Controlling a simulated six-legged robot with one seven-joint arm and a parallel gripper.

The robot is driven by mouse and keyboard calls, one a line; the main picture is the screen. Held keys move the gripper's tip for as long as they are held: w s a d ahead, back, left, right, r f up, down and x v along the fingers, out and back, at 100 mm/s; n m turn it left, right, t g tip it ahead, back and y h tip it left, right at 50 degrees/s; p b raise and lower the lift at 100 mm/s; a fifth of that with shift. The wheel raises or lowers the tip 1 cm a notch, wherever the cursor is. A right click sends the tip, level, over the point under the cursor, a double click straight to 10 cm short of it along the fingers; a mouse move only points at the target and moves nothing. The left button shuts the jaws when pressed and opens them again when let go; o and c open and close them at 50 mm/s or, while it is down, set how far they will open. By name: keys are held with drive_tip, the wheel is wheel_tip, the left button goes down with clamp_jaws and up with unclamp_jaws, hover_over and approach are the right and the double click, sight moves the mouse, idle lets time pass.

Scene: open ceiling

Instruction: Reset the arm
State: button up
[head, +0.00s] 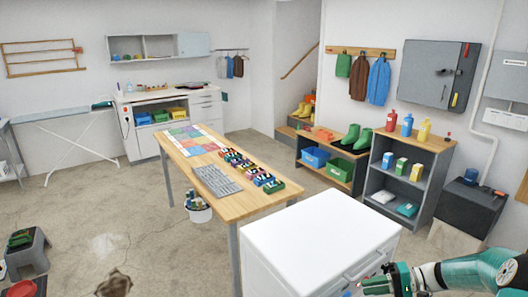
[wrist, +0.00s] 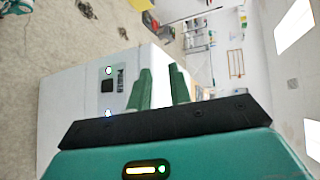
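My arm reaches in from the lower right corner of the head view. My gripper (head: 372,284) is partly visible there, low beside the front of a white cabinet (head: 320,232). In the wrist view, two green fingers of my gripper (wrist: 161,68) stand apart with a gap between them and nothing held. The wrist picture is turned sideways. The white cabinet, with a small dark panel, fills the area behind the fingers; whether they touch it cannot be told.
A grey shelf (head: 376,150) with bottles and a low bench with green boots (head: 352,136) line the right wall. Open floor (head: 110,215) lies left of the table.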

drive_tip(key=s+a+r+n+g+h, duration=0.25)
drive_tip(key=s+a+r+h, duration=0.2)
drive_tip(key=a+r, duration=0.3)
drive_tip(key=s+a+r+t+h, duration=0.3)
drive_tip(key=s+a+r+h, duration=0.1)
drive_tip(key=s+r, duration=0.3)
drive_tip(key=s+a+r+t+h, duration=0.3)
drive_tip(key=s+a+r+h, duration=0.2)
drive_tip(key=s, duration=0.7)
drive_tip(key=shift+s+r+n+h, duration=0.2)
drive_tip(key=shift+r+n+h, duration=0.2)
drive_tip(key=shift+r, duration=0.55)
drive_tip(key=shift+d, duration=0.2)
